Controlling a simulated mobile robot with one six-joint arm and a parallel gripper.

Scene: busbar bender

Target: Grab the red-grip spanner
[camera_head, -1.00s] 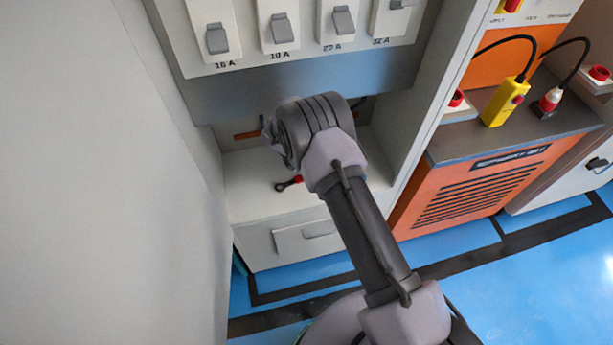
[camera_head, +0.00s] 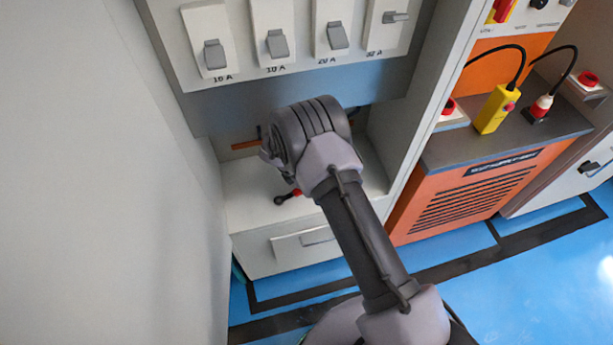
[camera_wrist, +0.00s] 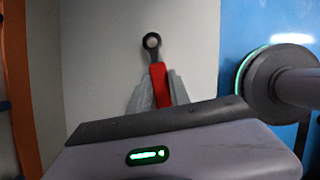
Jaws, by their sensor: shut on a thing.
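The red-grip spanner (camera_wrist: 157,70) has a dark ring end and a red handle. In the wrist view it points away from my gripper (camera_wrist: 159,80), whose two grey fingers are closed on the red handle. The rear of the handle is hidden behind my gripper's body. In the head view the spanner's ring end and a bit of red (camera_head: 285,198) show over the pale cabinet shelf (camera_head: 245,205). My wrist hides the fingers there. I cannot tell whether the spanner touches the shelf.
Above the shelf is a panel with a row of grey switches (camera_head: 278,44). A pale wall (camera_head: 90,180) stands close on the left. An orange machine (camera_head: 465,195) with a yellow plug-like box (camera_head: 496,110) and cables is on the right. Blue floor lies open in front.

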